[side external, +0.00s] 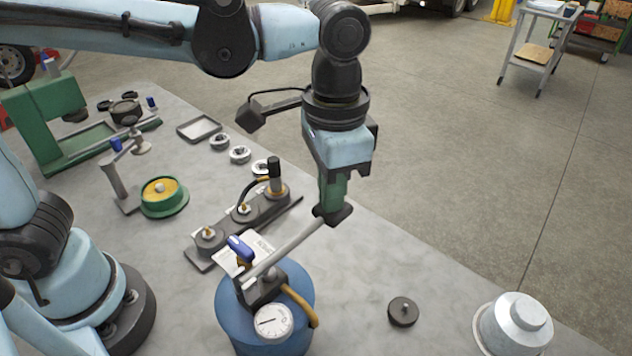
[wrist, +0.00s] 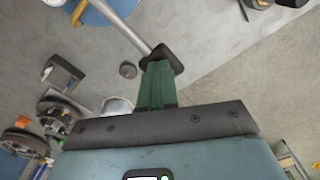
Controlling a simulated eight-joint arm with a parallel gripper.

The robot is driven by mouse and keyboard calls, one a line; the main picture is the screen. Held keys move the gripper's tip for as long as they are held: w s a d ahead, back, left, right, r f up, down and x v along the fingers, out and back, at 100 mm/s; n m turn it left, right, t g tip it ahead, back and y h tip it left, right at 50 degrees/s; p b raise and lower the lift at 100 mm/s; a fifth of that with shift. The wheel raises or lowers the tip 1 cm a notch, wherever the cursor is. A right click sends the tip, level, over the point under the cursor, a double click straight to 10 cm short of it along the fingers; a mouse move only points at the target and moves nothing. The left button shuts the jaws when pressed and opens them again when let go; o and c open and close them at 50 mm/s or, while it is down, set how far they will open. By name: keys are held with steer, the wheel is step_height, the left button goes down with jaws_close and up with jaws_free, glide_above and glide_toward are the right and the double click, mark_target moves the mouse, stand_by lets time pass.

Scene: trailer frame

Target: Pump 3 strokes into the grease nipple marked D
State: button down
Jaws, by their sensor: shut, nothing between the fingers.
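The grease pump is a blue drum (side external: 228,305) with a grey lever (side external: 298,244), a white dial gauge (side external: 272,321) and a blue-handled valve (side external: 240,248). The lever slopes up to a black end. My gripper (side external: 332,212) points down with its green fingers shut, their tips at the lever's black end; whether they touch it is hidden. In the wrist view the shut fingers (wrist: 160,80) meet that end too. A dark nipple block (side external: 225,245) carries brass nipples on round bosses. A black coupler (side external: 275,172) with a hose stands on the far-right nipple. The nipple letters are not legible.
A white card (side external: 228,262) lies behind the drum. A dark knobbed disc (side external: 403,312) and a silver stepped cylinder (side external: 517,322) stand at right. Several ringed parts (side external: 240,154), a tray (side external: 198,129), a green-yellow wheel (side external: 163,195) and a green press (side external: 50,120) are at left.

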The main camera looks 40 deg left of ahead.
steer(key=shift+f, duration=0.75)
steer(key=shift+r, duration=0.1)
steer(key=shift+s+r, duration=0.15)
steer(key=shift+r, duration=0.9)
steer(key=shift+s+r, duration=0.2)
steer(key=shift+r, duration=0.85)
steer(key=shift+s+r, duration=0.15)
steer(key=shift+r, duration=0.9)
steer(key=shift+w+f, duration=0.1)
steer(key=shift+f, duration=0.05)
steer(key=shift+w+f, duration=0.25)
steer(key=shift+f, duration=0.85)
